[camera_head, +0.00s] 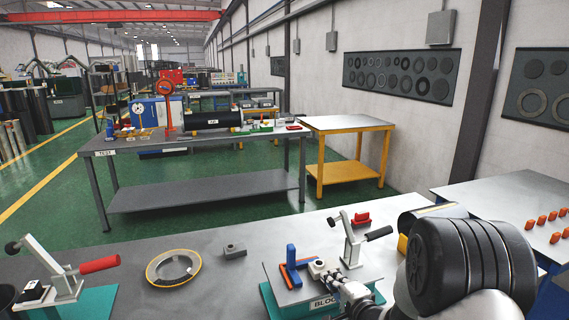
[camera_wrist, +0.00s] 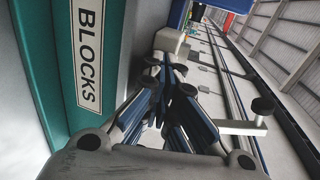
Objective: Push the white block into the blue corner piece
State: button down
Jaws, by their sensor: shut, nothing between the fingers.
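The blue corner piece (camera_head: 291,254) stands on the grey plate of the BLOCKS fixture in the head view, with an orange-red strip along its left side. In the wrist view its blue face (camera_wrist: 180,13) shows at the top. The white block (camera_wrist: 168,39) lies between it and my fingertips in the wrist view. In the head view the block is small and mostly merged with my gripper. My gripper (camera_head: 318,270) is shut and empty, low over the plate, right of the blue piece. Its fingertips (camera_wrist: 166,65) are close to the block; contact is unclear.
A toggle clamp (camera_head: 352,245) with a dark handle stands just right of my gripper. A red-handled clamp (camera_head: 65,272), a ring gauge (camera_head: 174,268) and a grey block (camera_head: 234,250) stand on the left.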

jog(key=shift+w+a, duration=0.2)
jog(key=shift+w, duration=0.4)
dwell(0.5)
jog(key=shift+s, duration=0.1)
jog(key=shift+s+d, duration=0.25)
jog(key=shift+s, duration=0.5)
jog(key=shift+s+d, duration=0.3)
jog(key=shift+s, duration=0.5)
jog(key=shift+s+d, duration=0.25)
jog(key=shift+s, duration=0.5)
